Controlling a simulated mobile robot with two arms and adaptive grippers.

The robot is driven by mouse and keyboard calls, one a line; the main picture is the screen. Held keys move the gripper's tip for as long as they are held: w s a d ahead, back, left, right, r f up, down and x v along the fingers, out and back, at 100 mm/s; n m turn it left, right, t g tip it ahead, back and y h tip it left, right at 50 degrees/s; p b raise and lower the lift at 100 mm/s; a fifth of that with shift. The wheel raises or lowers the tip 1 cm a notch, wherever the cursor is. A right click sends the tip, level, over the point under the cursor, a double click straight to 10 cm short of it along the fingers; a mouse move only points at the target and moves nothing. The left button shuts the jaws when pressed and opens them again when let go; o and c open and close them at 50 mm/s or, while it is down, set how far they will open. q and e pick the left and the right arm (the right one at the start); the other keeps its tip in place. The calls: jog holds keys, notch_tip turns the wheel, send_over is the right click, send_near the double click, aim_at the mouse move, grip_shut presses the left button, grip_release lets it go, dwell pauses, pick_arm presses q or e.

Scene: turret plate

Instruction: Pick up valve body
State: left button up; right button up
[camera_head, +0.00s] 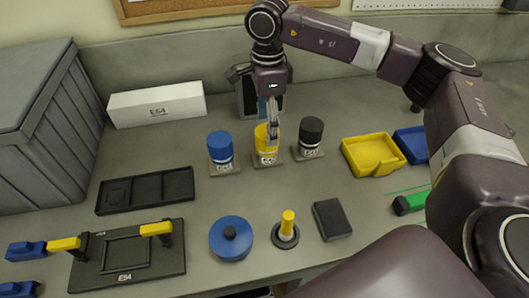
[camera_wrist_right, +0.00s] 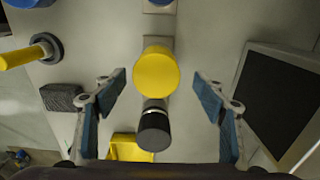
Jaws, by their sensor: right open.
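No part is marked as the valve body, so I cannot tell for certain which one it is. A yellow cylinder (camera_head: 261,136) with a white label band stands upright on a small base, between a blue cylinder (camera_head: 220,146) and a black cylinder (camera_head: 312,131) on similar bases. My right gripper (camera_head: 272,133) is over the yellow cylinder and partly hides it. In the right wrist view its fingers are open on either side of the yellow cylinder's round top (camera_wrist_right: 157,68), with gaps showing. My left gripper is not in view.
A white box (camera_head: 157,104) and a dark upright panel (camera_head: 246,97) stand behind. A black tray (camera_head: 146,190) and black fixture plate (camera_head: 127,277) lie left. A blue disc (camera_head: 231,240), yellow pin (camera_head: 288,222) and black block (camera_head: 332,220) are in front; a yellow bin (camera_head: 372,156) is right.

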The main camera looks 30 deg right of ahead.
aim_at(267, 149)
jog(key=shift+w+f, duration=0.15)
jog(key=shift+f, duration=0.5)
jog(key=shift+f+p, duration=0.4)
jog(key=shift+f, duration=0.1)
jog(key=f+p, duration=0.1)
jog(key=f, duration=0.2)
jog(key=f+p, duration=0.1)
jog(key=f, duration=0.1)
jog(key=shift+s+a+p, duration=0.1)
jog(key=shift+s+p, duration=0.25)
jog(key=shift+s, duration=0.05)
jog(key=shift+f, duration=0.45)
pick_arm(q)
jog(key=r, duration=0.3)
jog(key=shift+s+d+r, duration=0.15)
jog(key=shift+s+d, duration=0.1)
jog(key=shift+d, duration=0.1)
pick_arm(e)
jog(key=shift+c, duration=0.7)
jog(key=c, duration=0.5)
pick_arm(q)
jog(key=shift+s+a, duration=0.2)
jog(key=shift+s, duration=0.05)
pick_arm(e)
jog(key=shift+w+r, duration=0.1)
jog(key=shift+w, duration=0.05)
grip_shut()
